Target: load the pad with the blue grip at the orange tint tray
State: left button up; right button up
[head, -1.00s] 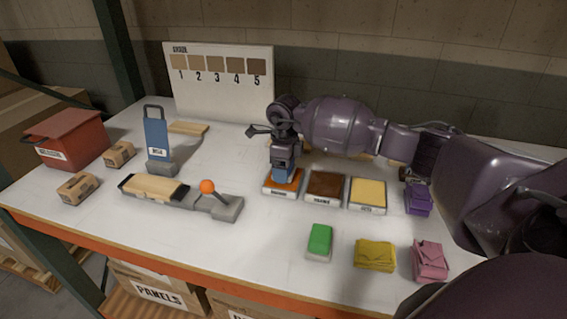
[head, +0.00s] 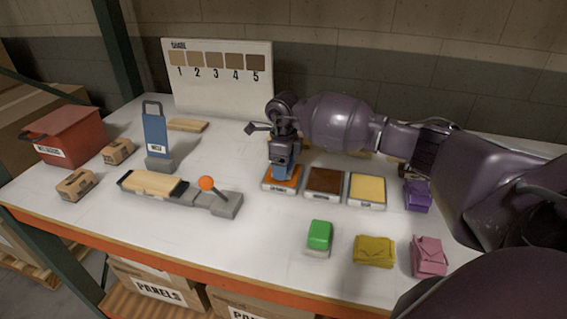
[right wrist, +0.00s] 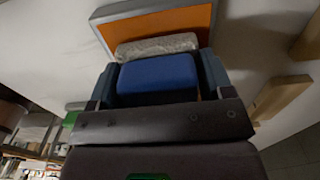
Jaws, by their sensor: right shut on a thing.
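My right gripper (head: 283,166) is shut on the pad with the blue grip (head: 284,172). In the right wrist view the blue grip (right wrist: 158,76) sits between the fingers, with the pale pad (right wrist: 157,46) below it. The orange tint tray (head: 271,184) is directly under the pad. In the right wrist view its orange surface (right wrist: 170,25) shows beyond the pad. The pad is at or just above the orange surface; I cannot tell if it touches. My left gripper is not in view.
A brown tray (head: 325,183) and a yellow tray (head: 367,189) stand right of the orange one. A green-grip pad (head: 319,236), a yellow cloth (head: 375,251), a pink cloth (head: 429,256) and a purple cloth (head: 417,196) lie nearby. A wooden panel in a holder (head: 152,184) lies left.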

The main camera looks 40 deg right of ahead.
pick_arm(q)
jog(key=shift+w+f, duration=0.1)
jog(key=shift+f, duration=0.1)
pick_arm(e)
jog(key=shift+f, duration=0.35)
dwell(0.4)
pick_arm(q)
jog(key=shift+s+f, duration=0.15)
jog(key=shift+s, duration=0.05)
pick_arm(e)
jog(key=shift+f, duration=0.1)
dwell(0.6)
jog(key=shift+r+p, duration=1.4)
jog(key=shift+r, duration=2.2)
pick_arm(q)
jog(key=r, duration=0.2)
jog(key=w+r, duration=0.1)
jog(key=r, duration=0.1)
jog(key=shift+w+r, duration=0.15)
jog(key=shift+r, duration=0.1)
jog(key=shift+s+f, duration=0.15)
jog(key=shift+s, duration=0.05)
pick_arm(e)
jog(key=shift+f, duration=0.1)
